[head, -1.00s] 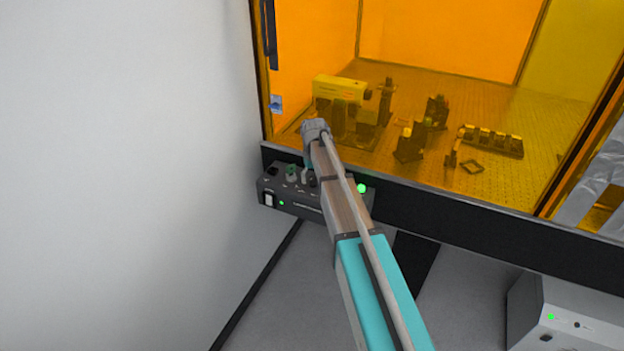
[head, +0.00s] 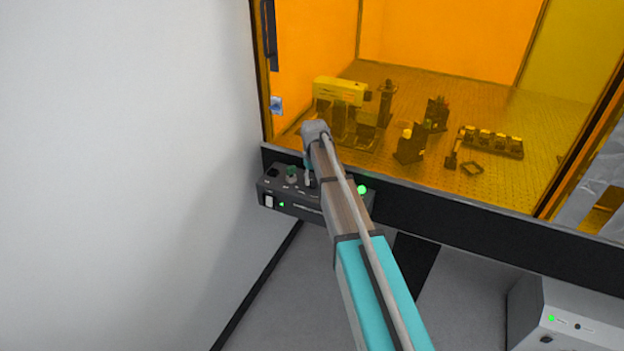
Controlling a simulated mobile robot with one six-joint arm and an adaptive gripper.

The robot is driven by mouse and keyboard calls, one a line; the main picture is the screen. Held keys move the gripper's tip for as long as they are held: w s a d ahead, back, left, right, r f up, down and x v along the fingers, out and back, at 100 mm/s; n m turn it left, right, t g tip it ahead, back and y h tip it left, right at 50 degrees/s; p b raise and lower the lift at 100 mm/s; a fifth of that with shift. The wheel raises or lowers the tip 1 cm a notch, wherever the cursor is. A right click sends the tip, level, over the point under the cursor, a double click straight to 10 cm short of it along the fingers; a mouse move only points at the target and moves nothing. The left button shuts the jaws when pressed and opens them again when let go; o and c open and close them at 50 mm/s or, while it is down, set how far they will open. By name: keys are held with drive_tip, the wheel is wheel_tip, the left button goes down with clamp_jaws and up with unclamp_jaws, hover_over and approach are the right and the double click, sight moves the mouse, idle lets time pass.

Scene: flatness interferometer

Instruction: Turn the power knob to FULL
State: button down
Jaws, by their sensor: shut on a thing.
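A black control box (head: 318,207) sits below the front edge of the orange enclosure, with small controls on its sloped top. A green-topped knob (head: 291,174) stands on its left part, just left of my gripper and apart from it. My gripper (head: 309,181) points down at the box top and is shut on a small control there, apparently a knob. My wrist and forearm hide most of the held knob and the right part of the panel. The panel labels are too small to read, so the knob's setting cannot be told.
A white rocker switch (head: 269,202) and a small green light (head: 282,204) are on the box front. Orange panels (head: 440,40) enclose optics on a perforated table behind. A white wall (head: 120,170) is close on the left. A grey unit (head: 570,315) stands at lower right.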

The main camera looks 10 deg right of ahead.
drive_tip(key=n, duration=1.3)
drive_tip(key=shift+w, duration=0.1)
drive_tip(key=shift+d+n, duration=0.1)
drive_tip(key=shift+n, duration=0.2)
idle(0.3)
drive_tip(key=shift+c, duration=1.7)
unclamp_jaws()
drive_tip(key=shift+s, duration=0.2)
